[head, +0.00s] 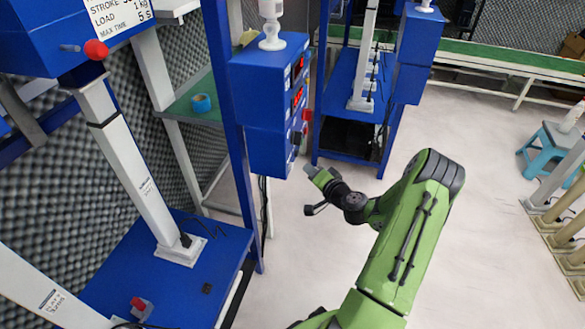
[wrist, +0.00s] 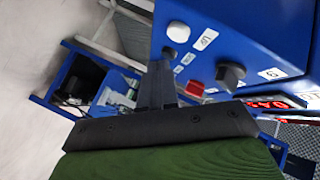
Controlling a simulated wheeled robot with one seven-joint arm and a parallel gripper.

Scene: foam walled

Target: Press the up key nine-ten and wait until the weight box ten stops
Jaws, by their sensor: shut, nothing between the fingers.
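A blue control box (head: 268,150) hangs on a blue post in the head view, with red lit displays above it. My gripper (head: 309,169) is shut and empty, just right of the box's lower end. In the wrist view its dark fingers (wrist: 157,85) appear beside the keys. I cannot tell contact, or which box is weight box ten.
A large blue box (head: 50,35) with a load placard and red knob is at upper left, above a white column (head: 130,160) on a blue bench (head: 170,285). Another blue rack (head: 340,75) stands behind. A turquoise stool (head: 550,145) is at right. The pale floor between is clear.

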